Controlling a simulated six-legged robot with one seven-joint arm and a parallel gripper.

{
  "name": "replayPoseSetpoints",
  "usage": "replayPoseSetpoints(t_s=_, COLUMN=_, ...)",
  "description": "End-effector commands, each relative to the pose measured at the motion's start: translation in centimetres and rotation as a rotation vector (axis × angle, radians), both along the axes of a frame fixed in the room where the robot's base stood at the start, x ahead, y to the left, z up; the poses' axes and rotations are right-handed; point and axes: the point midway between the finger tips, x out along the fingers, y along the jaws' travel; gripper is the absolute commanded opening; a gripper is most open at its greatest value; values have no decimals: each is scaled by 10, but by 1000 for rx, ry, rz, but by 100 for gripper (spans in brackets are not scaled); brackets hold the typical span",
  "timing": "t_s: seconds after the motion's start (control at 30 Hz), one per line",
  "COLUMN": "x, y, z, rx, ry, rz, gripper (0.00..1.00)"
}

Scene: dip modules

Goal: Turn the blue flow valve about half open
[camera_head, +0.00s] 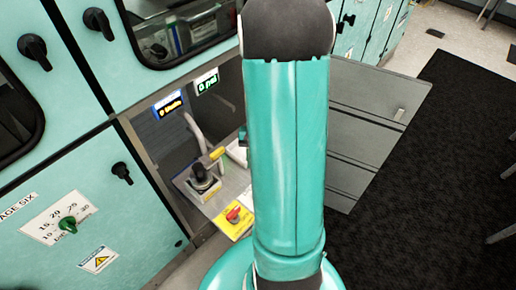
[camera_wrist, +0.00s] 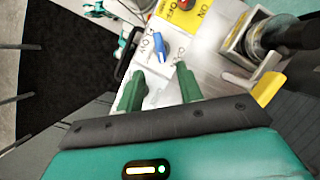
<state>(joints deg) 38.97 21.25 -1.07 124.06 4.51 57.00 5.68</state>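The blue flow valve (camera_wrist: 161,46) shows in the wrist view as a small blue handle on a pale plate (camera_wrist: 143,52) with dark lettering, part of it reading like "O" words. My gripper (camera_wrist: 159,70) is open. Its two green fingers stand apart, with their tips just short of the handle in the picture and nothing visible gripped between them. Whether the fingers touch the handle cannot be told. In the head view my teal arm hides the blue valve and my gripper.
A red valve on a yellow plate (camera_head: 236,222) is beside my arm. A dark fitting with a yellow lever (camera_head: 216,154) stands near it. Blue-framed (camera_head: 170,104) and green-framed (camera_head: 207,82) displays seem to read zero. An open grey door (camera_head: 365,125) stands right of my arm.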

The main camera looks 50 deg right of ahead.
Motion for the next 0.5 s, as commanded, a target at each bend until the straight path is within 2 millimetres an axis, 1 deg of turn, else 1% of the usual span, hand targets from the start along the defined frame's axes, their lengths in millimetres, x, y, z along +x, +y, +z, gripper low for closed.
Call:
replayPoseSetpoints(t_s=0.03, x=3, y=-3, z=10, rx=-3, ry=-3, rz=1, gripper=36)
replayPoseSetpoints(t_s=0.1, x=6, y=-7, z=21, rx=-2, ry=-2, rz=1, gripper=36)
replayPoseSetpoints(t_s=0.2, x=9, y=-10, z=32, rx=-1, ry=-2, rz=1, gripper=36)
replayPoseSetpoints(t_s=0.33, x=10, y=-12, z=38, rx=0, ry=0, rz=0, gripper=36)
replayPoseSetpoints(t_s=0.5, x=10, y=-12, z=39, rx=1, ry=1, rz=0, gripper=36)
